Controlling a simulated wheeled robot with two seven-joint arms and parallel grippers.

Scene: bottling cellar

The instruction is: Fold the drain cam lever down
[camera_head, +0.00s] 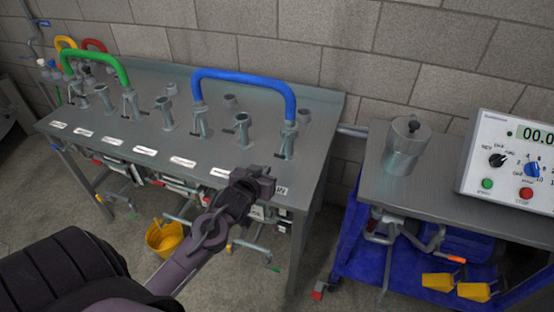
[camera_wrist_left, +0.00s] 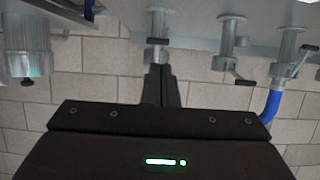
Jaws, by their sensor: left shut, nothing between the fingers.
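My left gripper (camera_head: 266,183) is shut and empty, in front of the right end of the steel bench. In the left wrist view its fingers (camera_wrist_left: 160,82) point at a pipe fitting with a short dark lever (camera_wrist_left: 157,41), overlapping just below it. I cannot tell whether they touch. In the head view this seems to be the lever (camera_head: 279,155) at the fitting under the blue hose's right end. Other dark levers stick out sideways, one on the neighbouring fitting (camera_wrist_left: 240,81), also in the head view (camera_head: 228,131). Which one is the drain cam lever cannot be read. My right gripper is not in view.
The blue hose (camera_head: 245,77) arches over the bench (camera_head: 316,112); a green hose (camera_head: 95,57) stands left. A side table with a metal canister (camera_head: 404,146) and control box (camera_head: 512,160) is right. A yellow bucket (camera_head: 164,238) is on the floor.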

